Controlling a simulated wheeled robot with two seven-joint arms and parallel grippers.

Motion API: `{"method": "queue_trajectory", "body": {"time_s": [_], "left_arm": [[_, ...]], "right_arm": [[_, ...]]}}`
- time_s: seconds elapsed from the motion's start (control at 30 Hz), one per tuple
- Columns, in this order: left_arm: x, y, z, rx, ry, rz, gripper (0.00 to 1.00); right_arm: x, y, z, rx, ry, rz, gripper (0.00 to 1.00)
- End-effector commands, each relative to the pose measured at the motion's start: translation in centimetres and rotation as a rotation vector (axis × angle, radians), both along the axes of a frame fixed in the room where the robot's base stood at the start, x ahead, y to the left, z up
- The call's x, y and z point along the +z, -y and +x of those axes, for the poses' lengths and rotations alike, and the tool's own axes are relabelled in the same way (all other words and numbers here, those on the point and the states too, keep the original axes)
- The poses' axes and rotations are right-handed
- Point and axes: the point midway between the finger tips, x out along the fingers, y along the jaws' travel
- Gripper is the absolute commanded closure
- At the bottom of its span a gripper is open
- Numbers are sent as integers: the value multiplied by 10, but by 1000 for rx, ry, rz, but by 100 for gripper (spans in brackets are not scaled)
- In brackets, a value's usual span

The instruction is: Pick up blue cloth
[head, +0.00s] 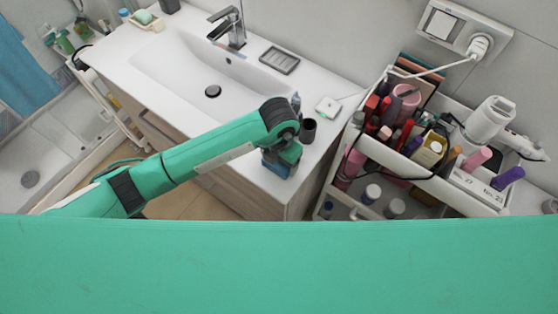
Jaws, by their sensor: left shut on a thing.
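My left gripper (289,153) points down at the right front edge of the white washbasin top. It is shut on a small blue cloth (277,169), which shows just below it. The wrist and gripper body hide much of the cloth and the fingertips. I cannot tell whether the cloth touches the counter. My right gripper is not in view.
The washbasin (190,65) has a tap (232,30) and a black soap dish (279,60). A dark cup (308,130) stands close to my left gripper. The cosmetics cart (450,190) at right is crowded with bottles. A blue towel (20,70) hangs at far left.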

Motion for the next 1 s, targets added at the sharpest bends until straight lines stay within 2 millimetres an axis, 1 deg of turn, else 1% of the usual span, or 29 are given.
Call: {"method": "queue_trajectory", "body": {"time_s": [0.27, 0.37, 0.47, 0.57, 0.67, 0.7, 0.8, 0.87, 1.0], "left_arm": [[4, 0, 1, 0, 1, -1, 45], [11, 0, 2, 1, 4, -2, 45], [24, 0, 1, -1, 5, -2, 45], [45, 1, 2, -1, 6, -2, 45], [76, 1, 2, -3, 9, -4, 45], [89, 1, 2, -4, 10, -3, 45], [122, 0, 2, -3, 10, -1, 45], [135, 0, 2, -2, 9, 1, 45], [159, 0, 2, -1, 8, 1, 45]], "right_arm": [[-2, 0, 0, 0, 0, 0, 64], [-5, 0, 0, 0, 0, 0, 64], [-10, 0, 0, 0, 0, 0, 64], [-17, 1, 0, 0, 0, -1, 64], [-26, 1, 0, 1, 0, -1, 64], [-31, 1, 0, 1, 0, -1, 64], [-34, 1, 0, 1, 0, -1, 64], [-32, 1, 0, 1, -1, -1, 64], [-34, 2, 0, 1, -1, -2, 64]]}}
